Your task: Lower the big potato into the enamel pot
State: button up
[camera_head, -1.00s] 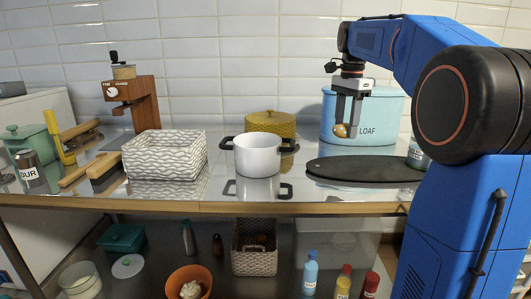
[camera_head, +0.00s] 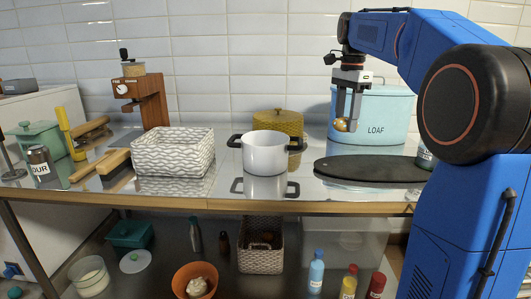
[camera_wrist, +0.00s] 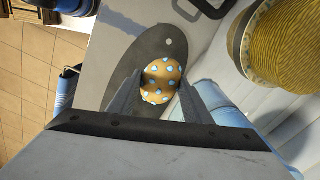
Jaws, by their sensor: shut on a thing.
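My gripper (camera_head: 346,120) is shut on a round golden-brown thing (camera_wrist: 161,80) with pale blue dots. It looks more like a decorated ball or egg than a plain potato. In the head view it shows as a small golden lump (camera_head: 341,125) low between the fingers, in front of the blue LOAF bin. The white enamel pot (camera_head: 265,157) with dark side handles stands upright on the metal worktop, left of and lower than my gripper. The pot's inside is mostly hidden. No plain potato is clearly seen.
A black oval board (camera_head: 375,169) lies below my gripper, right of the pot. A yellow woven lidded pot (camera_head: 278,121) stands close behind the pot. A grey-white basket (camera_head: 173,155) is on its left. The LOAF bin (camera_head: 390,112) stands behind my gripper.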

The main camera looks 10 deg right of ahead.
aim_at(265, 139)
jog(key=w+a+r, duration=0.2)
jog(key=a, duration=0.3)
jog(key=w+a+r, duration=0.1)
jog(key=a+r, duration=0.1)
jog(key=a, duration=0.4)
jog(key=shift+w, duration=0.4)
jog(key=w+a, duration=0.1)
jog(key=a, duration=0.2)
jog(key=w+a+f, duration=0.1)
jog(key=a, duration=0.3)
jog(key=w+a, duration=0.1)
jog(key=a, duration=0.2)
jog(key=shift+w+a+f, duration=0.3)
jog(key=shift+c, duration=0.2)
jog(key=shift+w+a+f, duration=0.15)
jog(key=shift+a, duration=0.25)
jog(key=shift+w+a+f, duration=0.15)
jog(key=shift+a, duration=0.25)
jog(key=shift+f, duration=0.15)
jog(key=shift+f, duration=4.6)
jog(key=shift+f, duration=1.5)
